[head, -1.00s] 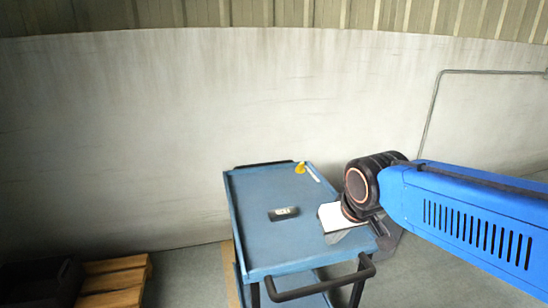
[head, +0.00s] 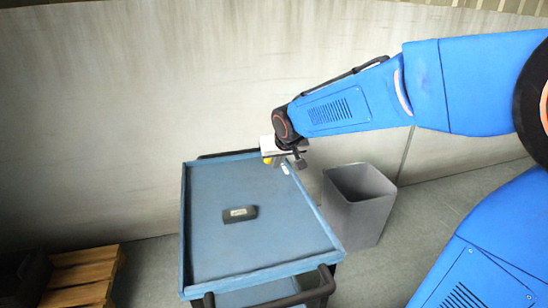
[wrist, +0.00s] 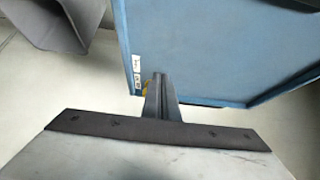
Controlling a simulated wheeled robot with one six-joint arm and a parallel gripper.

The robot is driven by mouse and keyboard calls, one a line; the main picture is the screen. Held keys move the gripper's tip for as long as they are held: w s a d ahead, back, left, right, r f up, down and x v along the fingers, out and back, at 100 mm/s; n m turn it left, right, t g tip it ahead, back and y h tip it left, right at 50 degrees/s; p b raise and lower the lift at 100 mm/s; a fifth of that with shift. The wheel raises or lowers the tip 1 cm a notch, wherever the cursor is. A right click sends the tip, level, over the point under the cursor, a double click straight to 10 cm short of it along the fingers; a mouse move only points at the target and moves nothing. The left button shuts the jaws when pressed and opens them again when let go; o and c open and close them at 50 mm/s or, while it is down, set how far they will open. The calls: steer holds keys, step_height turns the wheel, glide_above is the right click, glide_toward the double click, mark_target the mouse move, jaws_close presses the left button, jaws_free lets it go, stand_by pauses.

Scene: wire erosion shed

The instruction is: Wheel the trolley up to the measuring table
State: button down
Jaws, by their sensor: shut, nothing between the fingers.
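The blue trolley (head: 205,245) stands on the floor in front of the pale wall, with a black push handle (head: 328,285) at its near end and a dark bar at its far end. Its top tray also shows in the wrist view (wrist: 225,45). My gripper (head: 292,165) is shut and empty, at the tray's far right corner. In the wrist view my closed fingers (wrist: 160,85) overlap the tray's edge; I cannot tell whether they touch it. The push handle is apart from my gripper. No measuring table is in view.
A dark labelled block (head: 240,214) lies on the tray. A yellow item (head: 267,160) and a small white label (head: 285,169) are at its far right corner. A grey bin (head: 362,215) stands right of the trolley. A wooden pallet (head: 80,280) lies at left.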

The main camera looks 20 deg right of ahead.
glide_above(268, 165)
steer(key=shift+s, duration=0.2)
steer(key=shift+w+f, duration=0.15)
steer(key=shift+w, duration=0.15)
steer(key=shift+s+f, duration=0.15)
steer(key=shift+f, duration=0.55)
